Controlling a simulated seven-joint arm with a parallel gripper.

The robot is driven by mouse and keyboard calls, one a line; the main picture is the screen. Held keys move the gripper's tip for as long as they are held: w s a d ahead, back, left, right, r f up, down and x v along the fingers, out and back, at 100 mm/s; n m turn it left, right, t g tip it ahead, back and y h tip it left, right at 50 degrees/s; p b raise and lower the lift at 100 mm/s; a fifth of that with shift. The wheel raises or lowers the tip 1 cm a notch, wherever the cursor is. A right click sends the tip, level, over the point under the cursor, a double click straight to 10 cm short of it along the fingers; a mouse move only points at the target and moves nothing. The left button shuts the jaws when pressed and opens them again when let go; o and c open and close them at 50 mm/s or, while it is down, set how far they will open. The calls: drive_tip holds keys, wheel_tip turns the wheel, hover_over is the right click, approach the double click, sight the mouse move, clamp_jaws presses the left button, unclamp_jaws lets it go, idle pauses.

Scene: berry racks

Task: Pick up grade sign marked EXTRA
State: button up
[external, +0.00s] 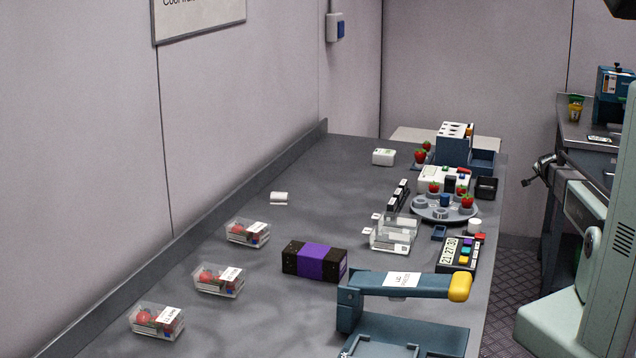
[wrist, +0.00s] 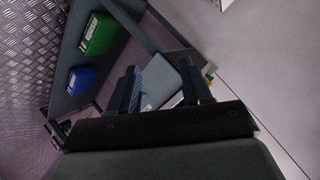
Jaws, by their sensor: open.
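I cannot read EXTRA on anything in either view, so I cannot tell which piece is the grade sign. A small white tent-like piece (external: 279,198) stands alone on the grey bench (external: 225,300) in the external view; no lettering shows on it. My gripper (wrist: 162,82) is open in the wrist view, with its two dark fingers apart and nothing held. A grey-blue box-like shape (wrist: 162,85) lies beyond the fingers, partly hidden by them. The fingers do not show clearly in the external view.
Clear punnets of berries (external: 220,280) line the bench's left side. A purple and black box (external: 314,261) and a blue device with a yellow-ended lever (external: 405,284) stand nearer the front. A round berry tray (external: 444,210) is farther back. The wrist view shows green (wrist: 100,34) and blue (wrist: 81,79) blocks.

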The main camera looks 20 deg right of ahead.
drive_tip(key=w+a+r+t, duration=0.15)
drive_tip(key=w+r, duration=0.25)
drive_tip(key=r, duration=0.6)
drive_tip(key=w+a+r+t, duration=0.15)
drive_tip(key=w+r, duration=0.35)
drive_tip(key=r, duration=0.5)
drive_tip(key=w+a+r+n+y, duration=0.1)
drive_tip(key=w+a+r+n, duration=0.35)
drive_tip(key=a+r, duration=0.8)
drive_tip(key=a+f+n+g+y, duration=0.1)
drive_tip(key=a+f+n+y, duration=0.25)
drive_tip(key=a+n, duration=1.1)
drive_tip(key=n+g+y, duration=0.4)
drive_tip(key=n+g, duration=0.6)
drive_tip(key=n, duration=1.6)
hover_over(392, 202)
wheel_tip(392, 202, down, 5)
drive_tip(key=f, duration=0.8)
drive_tip(key=shift+w, duration=0.25)
drive_tip(key=shift+s+f, duration=0.2)
drive_tip(key=shift+f, duration=2.4)
